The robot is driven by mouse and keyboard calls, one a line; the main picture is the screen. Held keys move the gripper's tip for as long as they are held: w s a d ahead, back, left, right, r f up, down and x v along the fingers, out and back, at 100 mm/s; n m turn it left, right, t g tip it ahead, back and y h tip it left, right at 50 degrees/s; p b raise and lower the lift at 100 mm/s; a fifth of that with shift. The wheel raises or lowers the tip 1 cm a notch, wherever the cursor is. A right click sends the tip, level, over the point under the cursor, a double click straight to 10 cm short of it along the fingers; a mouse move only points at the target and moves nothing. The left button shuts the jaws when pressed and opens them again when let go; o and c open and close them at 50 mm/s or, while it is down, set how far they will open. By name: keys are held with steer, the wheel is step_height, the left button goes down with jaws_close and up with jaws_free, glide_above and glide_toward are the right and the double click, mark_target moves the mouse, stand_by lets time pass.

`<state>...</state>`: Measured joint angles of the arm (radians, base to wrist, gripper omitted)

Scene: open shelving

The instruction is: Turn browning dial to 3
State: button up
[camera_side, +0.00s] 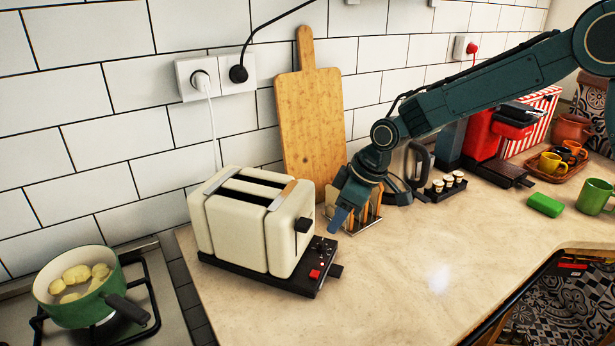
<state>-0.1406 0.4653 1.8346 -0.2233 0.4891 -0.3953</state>
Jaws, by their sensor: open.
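My gripper (338,222) points down just above and behind the panel, to the right of the lever. It is open, with nothing visible in it.
A wooden board (308,120) leans on the tiled wall behind the toaster. A rack (366,217) stands close behind my gripper. A green pot (75,296) sits on the hob at left.

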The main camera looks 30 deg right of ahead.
mark_target(322, 241)
steer(key=shift+x, duration=4.05)
steer(key=shift+c, duration=0.3)
jaws_close()
steer(key=shift+w+d+n+g+y, duration=0.1)
steer(key=shift+n+g+y, duration=0.3)
steer(key=shift+n, duration=1)
steer(key=shift+w+n+g+y, duration=0.1)
steer(key=shift+n+g+y, duration=0.25)
steer(key=shift+n, duration=1.05)
